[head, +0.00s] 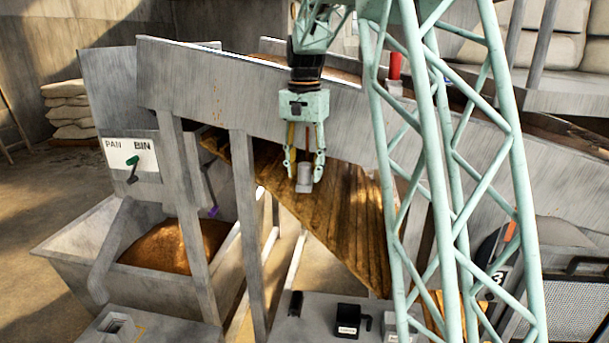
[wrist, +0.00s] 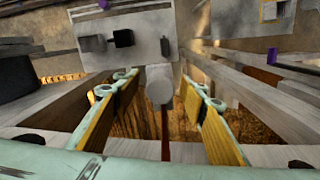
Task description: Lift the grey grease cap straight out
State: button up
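A small grey cylinder, which looks like the grease cap (head: 304,177), shows between my fingertips in the head view, with a slightly wider grey lower part. My gripper (head: 304,176) points down in the head view, one finger on each side of the cap. In the wrist view my gripper (wrist: 158,85) has its yellow-padded fingers wide apart, with a visible gap on both sides of the cap. What the cap sits on is hard to make out.
Sloping wooden slats (head: 345,225) lie behind the cap under a long grey chute wall (head: 240,95). Grey posts (head: 247,215) stand to the left, near a bin (head: 90,235) of brown grain. A black box (head: 349,319) stands on a grey bench below.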

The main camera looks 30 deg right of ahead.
jog(key=shift+c, duration=0.4)
jog(key=c, duration=0.9)
jog(key=shift+r, duration=0.1)
jog(key=shift+r, duration=1.7)
jog(key=s, duration=0.5)
jog(key=s+r+b, duration=0.1)
jog(key=s, duration=0.4)
jog(key=s+d+b, duration=0.1)
jog(key=s, duration=0.5)
jog(key=shift+r, duration=0.2)
jog(key=shift+r+b, duration=0.2)
jog(key=shift+b, duration=0.15)
